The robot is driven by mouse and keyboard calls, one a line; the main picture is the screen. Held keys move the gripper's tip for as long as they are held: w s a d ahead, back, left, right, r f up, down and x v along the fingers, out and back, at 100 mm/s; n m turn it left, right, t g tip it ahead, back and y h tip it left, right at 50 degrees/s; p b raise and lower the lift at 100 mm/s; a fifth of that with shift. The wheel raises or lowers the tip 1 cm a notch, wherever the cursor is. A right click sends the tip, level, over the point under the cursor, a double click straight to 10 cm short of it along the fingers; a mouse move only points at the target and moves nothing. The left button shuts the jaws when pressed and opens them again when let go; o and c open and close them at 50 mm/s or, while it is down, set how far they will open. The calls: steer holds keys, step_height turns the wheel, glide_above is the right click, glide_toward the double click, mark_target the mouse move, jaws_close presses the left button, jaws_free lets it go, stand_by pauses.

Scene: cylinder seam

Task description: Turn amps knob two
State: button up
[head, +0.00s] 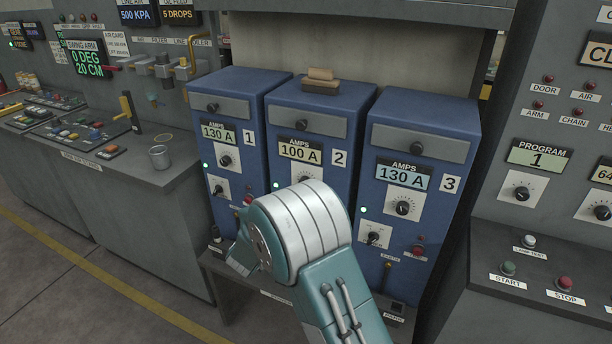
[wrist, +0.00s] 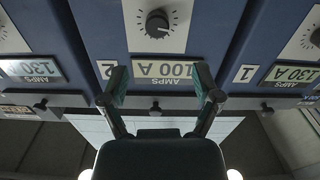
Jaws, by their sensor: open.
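The blue power unit 2 (head: 330,115) stands between units 1 and 3, and its amps display (head: 300,150) reads 100 A. Its amps knob (head: 305,180) is partly hidden by my arm in the head view. The wrist view is upside down; there the black amps knob (wrist: 157,23) shows whole on its white dial plate, near the top middle. My gripper (wrist: 160,82) is open and empty, its two fingers apart either side of the inverted display. The knob lies beyond the fingertips, not between them. My gripper is hidden behind my arm in the head view.
Unit 1 (head: 226,105) and unit 3 (head: 420,135) stand close on both sides, each reading 130 A, with their own knobs. Brown blocks (head: 321,82) lie on top of unit 2. A console (head: 530,270) with start and stop buttons stands at the right.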

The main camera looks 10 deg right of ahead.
steer(key=x, duration=1)
steer(key=shift+w+d, duration=0.25)
steer(key=shift+d, duration=0.05)
steer(key=shift+c, duration=0.3)
jaws_close()
